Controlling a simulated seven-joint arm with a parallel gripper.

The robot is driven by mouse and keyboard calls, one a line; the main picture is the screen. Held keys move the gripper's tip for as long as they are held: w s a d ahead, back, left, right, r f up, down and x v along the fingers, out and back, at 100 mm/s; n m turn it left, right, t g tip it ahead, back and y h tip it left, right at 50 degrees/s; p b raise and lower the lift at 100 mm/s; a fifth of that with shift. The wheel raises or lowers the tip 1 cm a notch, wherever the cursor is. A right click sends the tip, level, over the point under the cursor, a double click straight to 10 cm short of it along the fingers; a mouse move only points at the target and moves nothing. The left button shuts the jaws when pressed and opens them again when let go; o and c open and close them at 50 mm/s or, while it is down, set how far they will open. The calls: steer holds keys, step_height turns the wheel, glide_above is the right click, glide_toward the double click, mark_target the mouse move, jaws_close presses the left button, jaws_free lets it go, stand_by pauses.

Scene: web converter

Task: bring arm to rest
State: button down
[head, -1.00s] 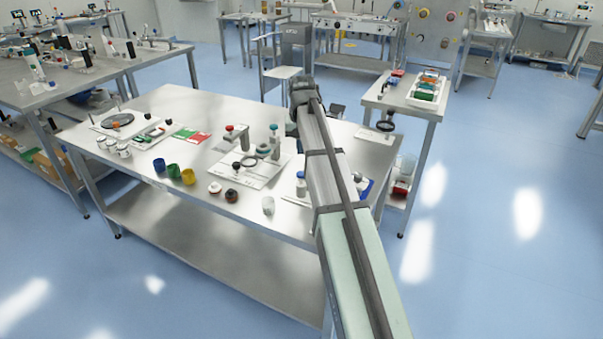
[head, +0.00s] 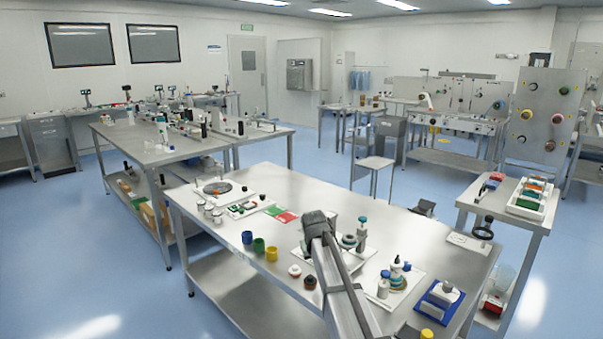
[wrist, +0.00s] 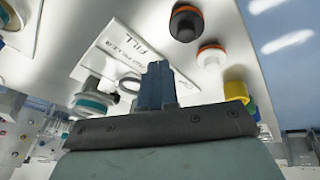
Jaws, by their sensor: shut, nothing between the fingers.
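My arm reaches in from the bottom of the head view, and its end (head: 318,222) shows over the middle of the steel table (head: 330,190). The fingers are hidden in that view. In the wrist view my gripper (wrist: 156,82) shows as two dark blue-grey fingers pressed together, with nothing between them. Behind the fingers in that picture lies a white board with printed text (wrist: 125,55), part of it reading "FILL". I cannot tell the height of the gripper above the table.
Yellow (head: 271,254), blue (head: 247,237) and green (head: 259,245) cups stand left of my arm, with two small round pots (head: 310,283) nearer. Bottles (head: 383,285) and a blue tray (head: 440,302) stand to its right. A side table (head: 508,215) holds a white bin.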

steer(key=s+a+f+n+t+y, duration=0.1)
steer(key=a+f+n, duration=0.2)
steer(key=a+f, duration=0.55)
steer(key=s+a+f+n+t, duration=0.1)
steer(key=s+a+f+n, duration=0.3)
steer(key=a, duration=0.7)
steer(key=s+d+f+m+g+h, duration=0.1)
steer(key=s+d+f+m+g, duration=0.2)
steer(key=s+d+f, duration=0.85)
steer(key=s+d+f+m+g, duration=0.25)
steer(key=s+d+f, duration=0.65)
steer(key=f, duration=0.6)
steer(key=s+d+f+m+g, duration=0.1)
steer(key=s+d+f+g, duration=0.1)
steer(key=s, duration=1)
steer(key=s+d+f+m+g, duration=0.2)
steer(key=s+d, duration=0.3)
steer(key=s, duration=0.7)
steer(key=s+d+f+m+g+y, duration=0.1)
steer(key=s+d+f+g, duration=0.2)
steer(key=s, duration=0.9)
steer(key=shift+d+f+g, duration=0.15)
steer(key=shift+f+g, duration=0.2)
steer(key=shift+f, duration=0.15)
steer(key=c, duration=1.8)
jaws_free()
steer(key=shift+c, duration=0.2)
